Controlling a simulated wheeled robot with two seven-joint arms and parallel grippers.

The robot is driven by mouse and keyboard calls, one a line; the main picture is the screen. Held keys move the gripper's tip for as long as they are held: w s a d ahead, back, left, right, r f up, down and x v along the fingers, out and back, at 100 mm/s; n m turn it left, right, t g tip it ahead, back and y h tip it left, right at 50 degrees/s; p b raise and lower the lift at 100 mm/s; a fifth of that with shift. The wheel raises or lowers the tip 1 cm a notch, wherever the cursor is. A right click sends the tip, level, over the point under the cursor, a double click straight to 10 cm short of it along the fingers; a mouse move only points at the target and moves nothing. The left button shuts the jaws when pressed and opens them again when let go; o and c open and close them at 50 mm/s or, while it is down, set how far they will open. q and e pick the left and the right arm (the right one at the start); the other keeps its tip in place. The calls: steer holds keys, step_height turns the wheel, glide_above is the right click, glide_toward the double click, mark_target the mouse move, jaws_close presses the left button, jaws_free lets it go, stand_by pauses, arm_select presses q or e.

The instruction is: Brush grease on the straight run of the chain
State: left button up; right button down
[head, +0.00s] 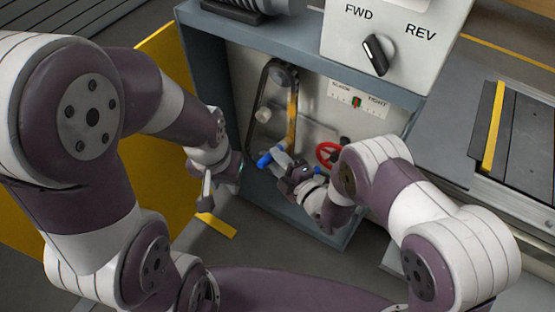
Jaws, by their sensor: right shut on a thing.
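The chain (259,90) is a dark upright loop inside the open grey-blue cabinet, running around a sprocket (283,77) at the top. An amber strip shows along its right straight run (292,115). My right gripper (283,165) is at the lower end of the loop, shut on a blue-handled tool (268,158), which looks like the brush. The tool's tip and its contact with the chain are too small to tell. My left gripper (236,172) is outside the cabinet's left edge, apart from the chain. Its fingers are too unclear to tell open from shut.
A red handwheel (327,153) is close by my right gripper. A slack/tight gauge (357,101) is on the cabinet's back wall. The FWD/REV switch box (400,30) overhangs at top right. A yellow panel (165,165) stands left, and the slat conveyor (525,140) lies right.

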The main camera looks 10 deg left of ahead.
steer(key=shift+r+p, duration=7.65)
steer(key=shift+r, duration=1.25)
step_height(320, 180, down, 32)
steer(key=b, duration=2.7)
steer(key=shift+w+f, duration=0.15)
steer(key=s+a+p, duration=0.1)
steer(key=s+a, duration=0.1)
steer(key=s, duration=0.3)
steer(key=shift+s, duration=0.4)
steer(key=shift+p, duration=0.3)
